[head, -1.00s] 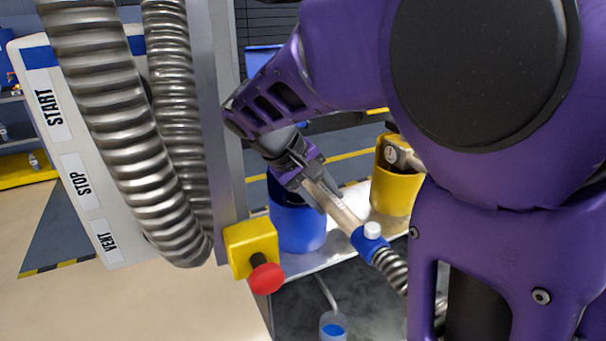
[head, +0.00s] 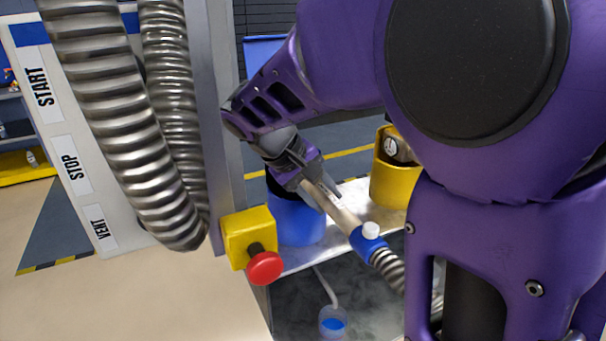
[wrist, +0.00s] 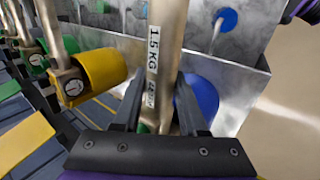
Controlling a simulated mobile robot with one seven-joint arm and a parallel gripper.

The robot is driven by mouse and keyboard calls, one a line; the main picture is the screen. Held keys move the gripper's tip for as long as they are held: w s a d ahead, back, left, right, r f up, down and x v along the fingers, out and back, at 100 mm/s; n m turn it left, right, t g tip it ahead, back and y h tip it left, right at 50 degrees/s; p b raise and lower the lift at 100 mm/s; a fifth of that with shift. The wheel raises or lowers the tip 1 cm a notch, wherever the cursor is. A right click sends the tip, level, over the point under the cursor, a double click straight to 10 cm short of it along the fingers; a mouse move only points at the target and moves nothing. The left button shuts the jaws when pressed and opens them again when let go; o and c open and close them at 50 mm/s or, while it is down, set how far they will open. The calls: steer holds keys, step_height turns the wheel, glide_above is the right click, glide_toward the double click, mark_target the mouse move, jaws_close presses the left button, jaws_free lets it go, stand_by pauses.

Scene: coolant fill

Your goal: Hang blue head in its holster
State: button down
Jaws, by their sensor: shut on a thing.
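The blue head (head: 346,217) is a metal tube with a blue collar, a white knob and a ribbed hose at its lower right end. My gripper (head: 310,185) is shut around its tube, which slants in the head view. The blue holster (head: 295,224) is a blue cup fixed at the metal tray's edge, just behind and left of the tube. In the wrist view the tube (wrist: 166,40), labelled 1.5 KG, runs between my fingers (wrist: 158,103), and the blue holster (wrist: 205,98) shows just right of it. My gripper hides the tube's other end, so I cannot tell whether it enters the holster.
A yellow holster (head: 392,183) holding another head stands right of the blue one. A yellow box with a red button (head: 264,267) sits on a post at the left. Thick ribbed hoses (head: 120,110) hang beside a START/STOP/VENT panel (head: 75,150).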

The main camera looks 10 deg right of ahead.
steer(key=shift+f, duration=0.2)
steer(key=shift+c, duration=1.9)
jaws_free()
